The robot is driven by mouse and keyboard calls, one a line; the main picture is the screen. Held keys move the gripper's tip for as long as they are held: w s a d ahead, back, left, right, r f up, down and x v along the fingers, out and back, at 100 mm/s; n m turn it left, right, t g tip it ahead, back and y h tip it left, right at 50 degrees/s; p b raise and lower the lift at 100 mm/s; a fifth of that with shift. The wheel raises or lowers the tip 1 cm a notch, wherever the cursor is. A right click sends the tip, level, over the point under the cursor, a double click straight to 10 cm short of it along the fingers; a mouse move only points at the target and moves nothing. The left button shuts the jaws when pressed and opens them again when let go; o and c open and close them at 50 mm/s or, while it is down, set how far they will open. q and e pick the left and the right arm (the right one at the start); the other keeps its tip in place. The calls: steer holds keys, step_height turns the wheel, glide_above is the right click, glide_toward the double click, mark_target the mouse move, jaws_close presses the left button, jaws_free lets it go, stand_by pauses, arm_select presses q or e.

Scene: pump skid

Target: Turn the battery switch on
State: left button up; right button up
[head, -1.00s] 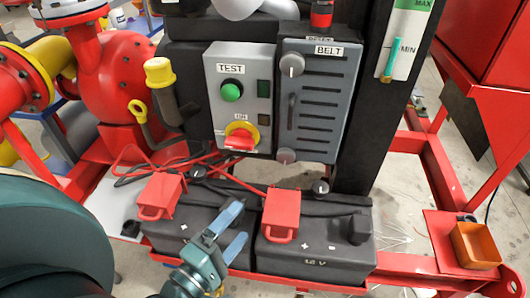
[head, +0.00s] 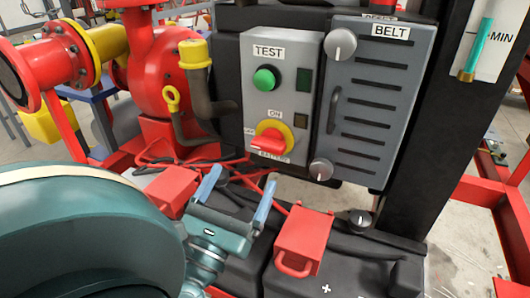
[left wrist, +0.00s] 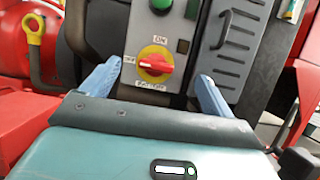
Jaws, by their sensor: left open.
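The battery switch (head: 270,141) is a red handle on a yellow round base, low on the grey control box (head: 285,75), with an "ON" label above it. The red handle lies roughly sideways. In the left wrist view the switch (left wrist: 156,64) sits ahead, between the two blue fingers. My left gripper (head: 238,193) is open and empty, below and in front of the switch, apart from it. In the left wrist view its fingers (left wrist: 155,85) stand wide on either side. My right gripper is not in view.
A green TEST button (head: 264,79) is above the switch. A grey BELT cover (head: 368,100) with knobs stands close on the right. Red terminal covers (head: 303,241) and black batteries (head: 340,270) lie below. A yellow-capped pipe (head: 195,60) is to the left.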

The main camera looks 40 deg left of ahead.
mark_target(265, 147)
arm_select(q)
steer(key=w+a+p, duration=0.1)
steer(key=w, duration=0.5)
steer(key=w+a+r+p, duration=0.1)
steer(key=w, duration=0.1)
steer(key=shift+w+a+p, duration=0.35)
steer(key=shift+w, duration=0.05)
steer(key=shift+w+a+r, duration=0.1)
steer(key=shift+w+a, duration=0.1)
steer(key=shift+w, duration=0.55)
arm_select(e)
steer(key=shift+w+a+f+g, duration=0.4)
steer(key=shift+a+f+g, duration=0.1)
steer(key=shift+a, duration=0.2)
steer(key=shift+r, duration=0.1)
arm_select(q)
steer(key=c, duration=1)
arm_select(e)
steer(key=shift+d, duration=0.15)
